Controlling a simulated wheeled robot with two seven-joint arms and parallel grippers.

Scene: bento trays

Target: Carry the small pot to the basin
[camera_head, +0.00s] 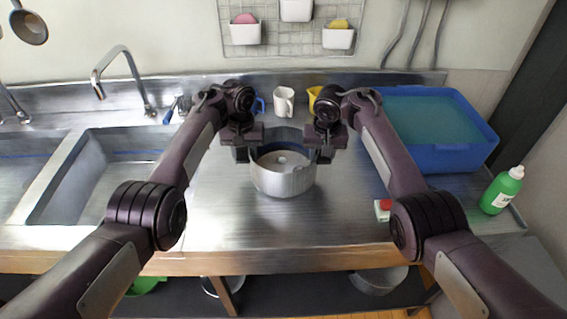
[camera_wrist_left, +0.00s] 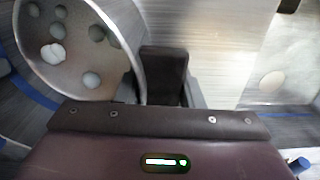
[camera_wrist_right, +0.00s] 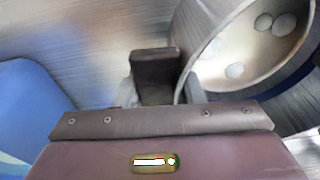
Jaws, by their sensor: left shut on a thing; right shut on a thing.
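The small pot (camera_head: 283,182) is a round metal pot in the middle of the steel counter. Pale round spots show on its inside in the left wrist view (camera_wrist_left: 115,75) and the right wrist view (camera_wrist_right: 215,50). My left gripper (camera_head: 243,153) is shut on the pot's left rim, and my right gripper (camera_head: 323,153) is shut on its right rim. I cannot tell whether the pot touches the counter. The blue basin (camera_head: 450,155), holding blue-green liquid, stands to the right, behind my right arm. Fingertips are partly hidden at the rim.
A sink (camera_head: 60,190) with a faucet (camera_head: 128,65) is at left. A white mug (camera_head: 283,102) and a yellow mug (camera_head: 315,95) stand behind the pot. A green bottle (camera_head: 502,190) and a red-topped sponge (camera_head: 382,210) are at right. Counter in front of the pot is clear.

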